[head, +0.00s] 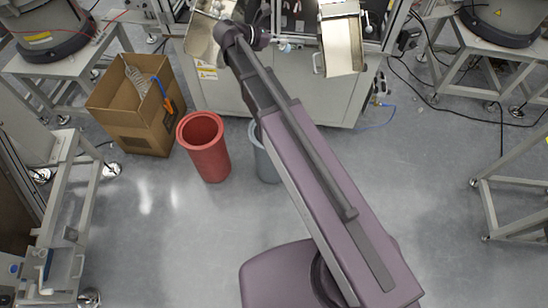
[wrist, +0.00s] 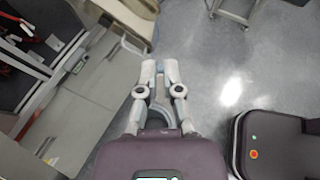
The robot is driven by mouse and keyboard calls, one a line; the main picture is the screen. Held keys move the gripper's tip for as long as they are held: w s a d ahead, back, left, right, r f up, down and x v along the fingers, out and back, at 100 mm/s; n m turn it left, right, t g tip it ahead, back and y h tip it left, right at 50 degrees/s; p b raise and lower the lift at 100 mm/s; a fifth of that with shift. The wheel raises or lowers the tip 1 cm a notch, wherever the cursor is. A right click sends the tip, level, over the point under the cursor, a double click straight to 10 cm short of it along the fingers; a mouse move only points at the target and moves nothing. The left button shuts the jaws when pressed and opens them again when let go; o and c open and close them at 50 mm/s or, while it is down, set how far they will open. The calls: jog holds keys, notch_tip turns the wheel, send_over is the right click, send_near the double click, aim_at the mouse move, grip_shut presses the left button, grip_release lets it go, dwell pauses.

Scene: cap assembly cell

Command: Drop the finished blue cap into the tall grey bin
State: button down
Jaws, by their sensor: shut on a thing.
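The tall grey bin (head: 262,160) stands on the floor in the head view, partly hidden behind my arm, just right of the red bin. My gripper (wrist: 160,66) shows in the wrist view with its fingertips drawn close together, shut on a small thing. The blue cap is not clearly visible between the tips. In the head view the end of my arm is up by the machine front, beyond the grey bin. A curved grey shape shows between the fingers in the wrist view; I cannot tell if it is the bin's rim.
A red bin (head: 205,150) stands left of the grey one. A cardboard box (head: 135,110) with odds and ends stands further left. A machine cabinet (head: 310,98) with metal chutes (head: 341,42) is behind the bins. Open floor (head: 430,170) lies to the right.

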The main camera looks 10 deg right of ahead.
jog(key=shift+f, duration=0.1)
jog(key=w+f+t+b, duration=0.1)
jog(key=w+f+b, duration=0.1)
jog(key=f+b, duration=1.2)
jog(key=w+f+n+b, duration=0.1)
jog(key=w+f+b, duration=0.2)
jog(key=f+b, duration=1.2)
jog(key=w+f+n+t+y+b, duration=0.1)
jog(key=w+f+b, duration=0.2)
jog(key=f+b, duration=1.2)
jog(key=shift+a+t, duration=0.3)
jog(key=shift+a, duration=0.1)
jog(key=shift+f, duration=0.2)
jog(key=shift+f+b, duration=2.85)
jog(key=shift+b, duration=0.25)
jog(key=c, duration=0.7)
grip_release()
